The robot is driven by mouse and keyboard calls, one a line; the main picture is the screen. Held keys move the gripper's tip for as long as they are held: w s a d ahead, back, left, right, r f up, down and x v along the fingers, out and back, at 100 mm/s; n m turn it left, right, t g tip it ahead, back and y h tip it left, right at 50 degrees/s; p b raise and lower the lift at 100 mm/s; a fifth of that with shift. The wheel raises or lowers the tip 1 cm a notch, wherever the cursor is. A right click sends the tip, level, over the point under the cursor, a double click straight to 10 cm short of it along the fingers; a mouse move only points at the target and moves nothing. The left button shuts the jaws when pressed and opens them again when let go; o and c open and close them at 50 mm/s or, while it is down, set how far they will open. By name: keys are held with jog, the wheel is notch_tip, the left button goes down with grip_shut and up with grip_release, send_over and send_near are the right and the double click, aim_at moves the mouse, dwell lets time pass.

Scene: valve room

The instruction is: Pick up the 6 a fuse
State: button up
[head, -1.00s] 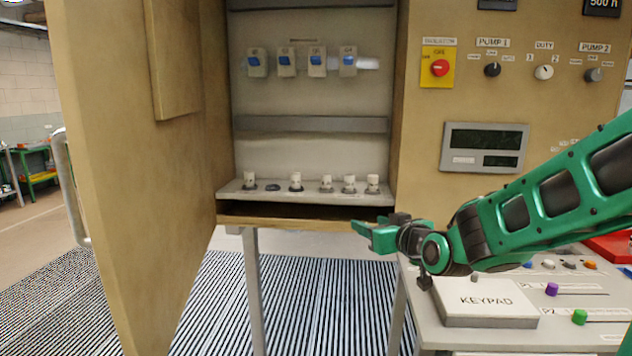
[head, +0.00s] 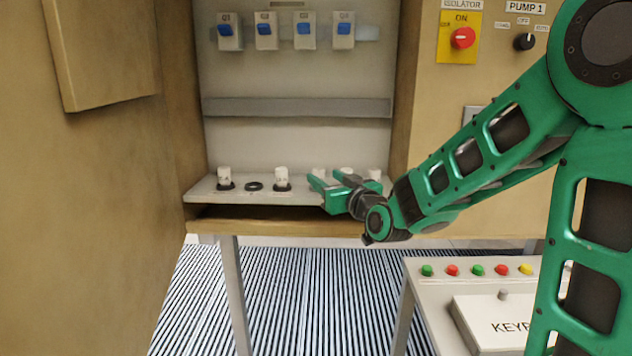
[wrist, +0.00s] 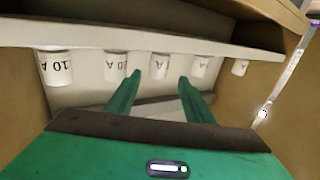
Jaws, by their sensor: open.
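A row of white fuses stands on a ledge in the open cabinet. In the head view I see a left fuse (head: 224,176), a second one (head: 281,176), and more behind my gripper (head: 326,182), which partly hides them. My gripper is open and empty at the ledge's front. In the wrist view, which looks upside down, a white fuse (wrist: 160,67) appears between the two fingertips (wrist: 160,78); only an "A" reads on it. Its neighbours are a "10 A" fuse (wrist: 56,68) and one ending "0 A" (wrist: 115,66). I cannot tell which fuse is 6 A.
An empty dark socket (head: 254,186) lies between the two left fuses. Blue-switched breakers (head: 304,30) hang above on the back panel. The open cabinet door (head: 90,200) stands left. A keypad desk (head: 430,285) with coloured buttons is at lower right.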

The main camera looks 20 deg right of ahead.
aim_at(321, 172)
jog(key=shift+w+a, duration=0.15)
jog(key=shift+w, duration=1.4)
jog(key=shift+w+a, duration=0.15)
jog(key=shift+w, duration=1.35)
jog(key=shift+r, duration=0.1)
jog(key=c, duration=1.2)
